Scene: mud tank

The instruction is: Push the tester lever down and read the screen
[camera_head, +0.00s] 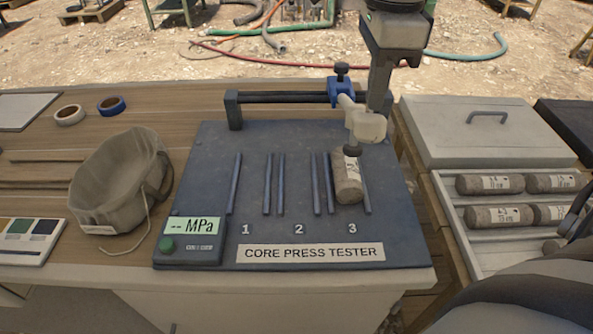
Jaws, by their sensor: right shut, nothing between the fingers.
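The core press tester (300,222) stands on the table, with slots marked 1, 2 and 3. A grey stone core (347,184) with a white label lies in slot 3, below the dark plunger tip of the cream press head (368,124). That head hangs from a blue carriage (342,91) on the dark rails; I cannot make out a separate lever. The screen (192,227) shows "-- MPa". My right gripper (379,108) is shut and empty, pointing down at the cream head; whether it touches cannot be told. My left gripper is out of view.
A grey bag (113,176), tape rolls (70,115) and a colour card (25,240) lie left of the tester. At right are a lidded grey case (480,142) and a tray (478,236) of labelled cores. My own arm covers the lower right corner.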

